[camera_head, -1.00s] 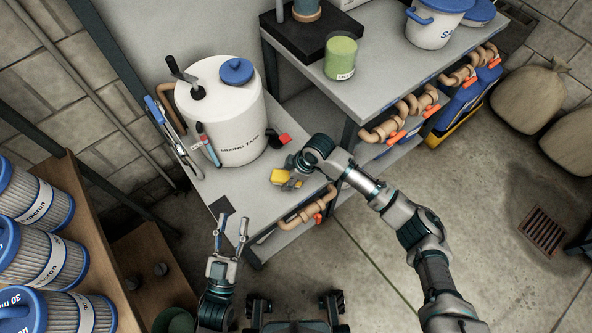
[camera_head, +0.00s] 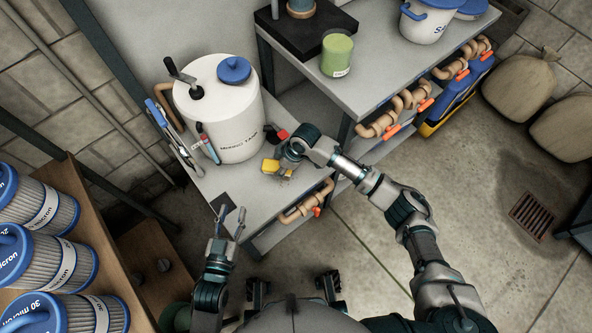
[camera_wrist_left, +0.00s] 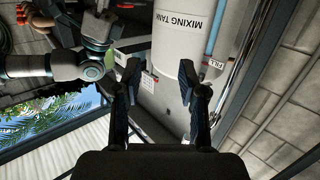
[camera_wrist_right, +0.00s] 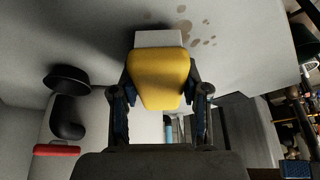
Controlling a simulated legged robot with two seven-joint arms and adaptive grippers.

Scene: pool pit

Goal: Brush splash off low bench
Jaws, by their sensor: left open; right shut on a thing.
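The low bench (camera_head: 240,192) is a grey surface under the white mixing tank (camera_head: 220,120). My right gripper (camera_head: 281,164) is shut on a yellow brush (camera_head: 270,166) at the bench, right of the tank's foot. In the right wrist view the yellow brush body (camera_wrist_right: 160,78) sits between the fingers, with a pale block at its far end against the bench. Brown splash spots (camera_wrist_right: 198,32) lie on the bench just beyond and right of it. Whether the brush touches the bench is unclear. My left gripper (camera_head: 230,211) is open and empty by the bench's front left corner.
A red-ended dark thing (camera_head: 277,135) is near the tank. Tongs and tools (camera_head: 172,135) hang at its left. A higher bench (camera_head: 375,85) with a green candle-like jar (camera_head: 337,55) stands right. Filter cartridges (camera_head: 50,260) fill the left shelf.

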